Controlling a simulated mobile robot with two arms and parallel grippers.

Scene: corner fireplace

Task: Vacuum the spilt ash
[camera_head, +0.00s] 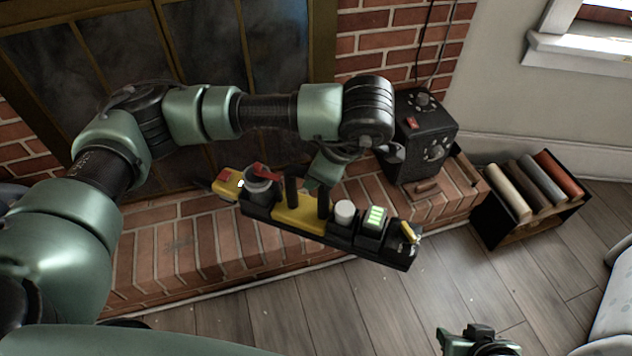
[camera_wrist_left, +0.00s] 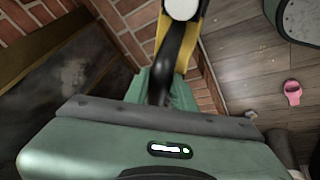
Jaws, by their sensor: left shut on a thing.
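A long black-and-yellow device (camera_head: 300,218) shows over the brick hearth's front edge, tilted down to the right; I cannot tell for sure that it is the vacuum. It carries a red lever, a white cylinder and a green-lit block. My left gripper (camera_head: 322,172) comes down on its middle and is shut on it; its fingertips are mostly hidden. Its yellow edge and white round part also show in the left wrist view (camera_wrist_left: 182,45). Small pale specks (camera_head: 470,300), possibly ash, lie on the floor. My right gripper (camera_head: 480,342) is at the bottom edge, partly cut off.
A black box with dials (camera_head: 425,135) stands on the hearth (camera_head: 180,250) by the brick wall. A black rack with coloured rolls (camera_head: 535,195) stands on the floor at right. A pink object (camera_wrist_left: 292,92) lies on the floor. The floor (camera_head: 370,315) before the hearth is open.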

